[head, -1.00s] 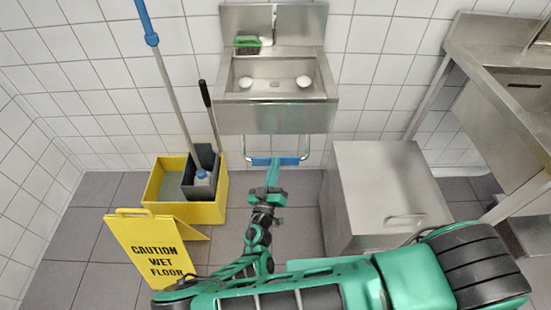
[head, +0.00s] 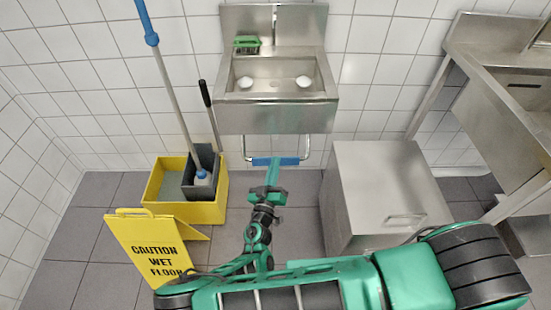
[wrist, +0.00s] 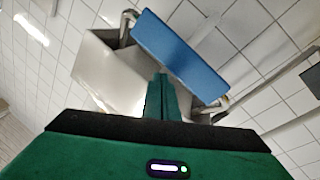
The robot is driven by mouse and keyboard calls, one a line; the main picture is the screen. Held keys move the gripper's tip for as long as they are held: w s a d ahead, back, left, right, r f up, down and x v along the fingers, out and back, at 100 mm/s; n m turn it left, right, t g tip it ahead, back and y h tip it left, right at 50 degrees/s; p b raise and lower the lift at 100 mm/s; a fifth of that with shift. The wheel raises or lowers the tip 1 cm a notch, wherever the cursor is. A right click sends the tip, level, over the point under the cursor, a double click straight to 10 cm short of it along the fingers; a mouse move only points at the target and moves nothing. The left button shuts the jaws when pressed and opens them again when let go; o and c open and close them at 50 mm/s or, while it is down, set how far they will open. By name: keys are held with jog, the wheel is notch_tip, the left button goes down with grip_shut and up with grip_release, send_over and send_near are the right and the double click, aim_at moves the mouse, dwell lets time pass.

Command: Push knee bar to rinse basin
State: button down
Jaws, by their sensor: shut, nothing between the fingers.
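The knee bar is a blue padded bar (head: 275,161) on a bent metal frame under the steel basin (head: 230,113). It also shows large in the wrist view (wrist: 180,55). My gripper (head: 273,170) is shut and empty, its fingertips just in front of and below the middle of the bar in the head view. In the wrist view the closed fingertips (wrist: 161,77) end near the bar's lower edge. I cannot tell whether they touch it. The basin holds two small white pieces, one at each side.
A yellow mop bucket (head: 205,213) with a mop and a yellow wet floor sign (head: 150,250) stand left of my arm. A steel cabinet (head: 375,180) stands close on the right, with a steel sink table (head: 500,100) beyond. A green brush (head: 246,45) lies on the basin's back ledge.

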jog(key=shift+w+f, duration=0.5)
jog(key=shift+w, duration=0.2)
jog(key=shift+w+f, duration=0.45)
jog(key=shift+w, duration=0.25)
dwell(2.1)
jog(key=shift+s, duration=0.1)
dwell(0.3)
jog(key=shift+s+r, duration=0.6)
jog(key=shift+s, duration=0.25)
jog(key=shift+s+r, duration=0.55)
jog(key=shift+s, duration=0.25)
jog(key=shift+s+a+r, duration=0.1)
jog(key=shift+s+r, duration=0.6)
jog(key=shift+s, duration=0.35)
jog(key=shift+s+r, duration=0.7)
jog(key=shift+s, duration=0.3)
